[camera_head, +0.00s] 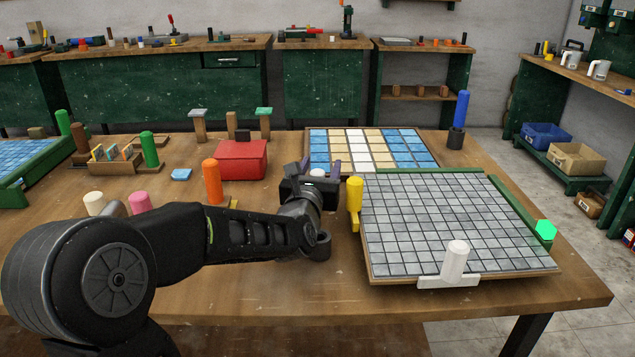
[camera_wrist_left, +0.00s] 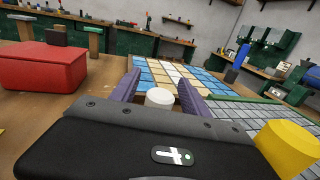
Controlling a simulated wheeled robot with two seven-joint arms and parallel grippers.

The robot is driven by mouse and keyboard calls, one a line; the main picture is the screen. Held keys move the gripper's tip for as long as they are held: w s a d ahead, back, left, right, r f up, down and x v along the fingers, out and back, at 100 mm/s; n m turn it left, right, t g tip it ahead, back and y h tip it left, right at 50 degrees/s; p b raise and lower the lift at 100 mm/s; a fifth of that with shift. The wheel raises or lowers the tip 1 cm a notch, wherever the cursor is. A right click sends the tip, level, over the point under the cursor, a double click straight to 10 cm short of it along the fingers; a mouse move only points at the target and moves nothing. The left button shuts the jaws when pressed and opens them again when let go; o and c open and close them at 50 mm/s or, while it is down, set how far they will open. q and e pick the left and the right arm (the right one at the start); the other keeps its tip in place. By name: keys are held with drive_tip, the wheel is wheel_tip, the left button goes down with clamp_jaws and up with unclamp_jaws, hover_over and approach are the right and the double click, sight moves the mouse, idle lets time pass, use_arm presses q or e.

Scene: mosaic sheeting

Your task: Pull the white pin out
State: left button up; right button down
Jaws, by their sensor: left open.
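A white cylinder with a rounded top (camera_wrist_left: 158,97) stands between the two purple fingers of my left gripper (camera_wrist_left: 158,80) in the left wrist view. Its lower part is hidden behind the gripper body. In the head view only its white top (camera_head: 317,173) shows at my left gripper (camera_head: 321,166), which is open. I cannot tell if the fingers touch it. Another white pin (camera_head: 456,260) stands upright on a white bar at the front edge of the grey tile sheet (camera_head: 420,215). My right gripper is not in view.
A yellow peg (camera_head: 354,200) stands close right of my left gripper, at the grey sheet's left edge. An orange peg (camera_head: 212,181) and a red box (camera_head: 241,160) stand to the left. A blue, cream and white mosaic (camera_head: 385,150) lies behind. Bare table shows in front.

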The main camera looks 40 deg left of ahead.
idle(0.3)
use_arm(q)
clamp_jaws()
idle(0.5)
